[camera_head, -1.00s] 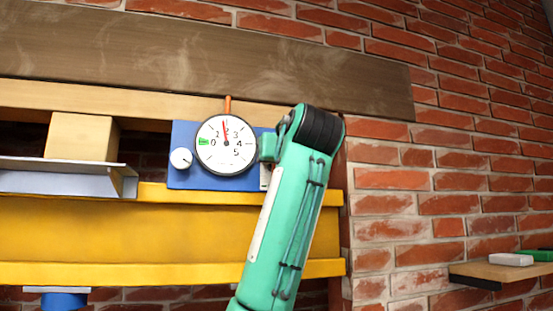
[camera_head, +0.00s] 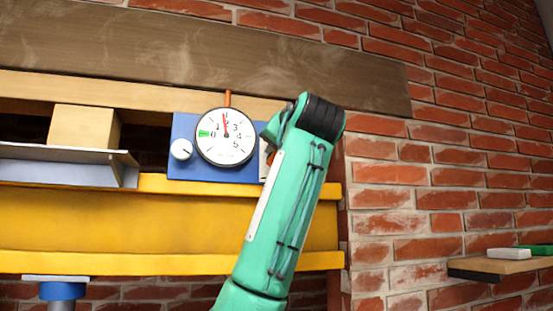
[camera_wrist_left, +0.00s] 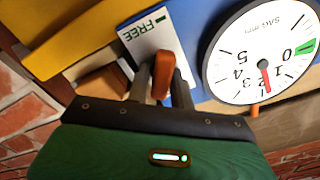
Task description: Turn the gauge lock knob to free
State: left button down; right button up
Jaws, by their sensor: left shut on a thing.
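The gauge (camera_head: 226,148) is a round white dial with a red needle, on a blue plate (camera_head: 188,127). The gauge also shows upside down in the left wrist view (camera_wrist_left: 262,45). Left of it there, an orange lock knob (camera_wrist_left: 165,78) stands at a white label plate (camera_wrist_left: 147,40) reading FREE with a green mark. My left gripper (camera_wrist_left: 163,85) has its dark fingers on either side of the knob, shut on it. In the head view my teal left arm hides the gripper and most of the knob. My right gripper is not in view.
A yellow beam (camera_head: 150,222) runs below the gauge. A wooden block (camera_head: 84,127) sits behind a grey metal ledge (camera_head: 60,166) at left. A white knob (camera_head: 181,149) is left of the gauge. A small shelf (camera_head: 500,265) is at right on the brick wall.

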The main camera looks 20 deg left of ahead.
pick_arm(q)
jog(key=m+b, duration=0.1)
jog(key=m, duration=0.2)
jog(key=shift+d+f+m, duration=0.1)
jog(key=shift+d+m, duration=0.05)
jog(key=shift+m, duration=0.25)
jog(key=m+b, duration=0.1)
jog(key=m, duration=0.1)
jog(key=shift+f+m, duration=0.15)
jog(key=shift+m, duration=0.25)
jog(key=shift+w+d+f+m+b, duration=0.15)
jog(key=shift+m+b, duration=0.35)
jog(key=shift+m, duration=0.6)
jog(key=shift+a+f+m+b, duration=0.15)
jog(key=shift+m+b, duration=0.3)
jog(key=shift+m, duration=0.65)
jog(key=shift+d, duration=0.1)
jog(key=c, duration=1.6)
grip_release()
jog(key=shift+o, duration=1.2)
jog(key=shift+d, duration=0.2)
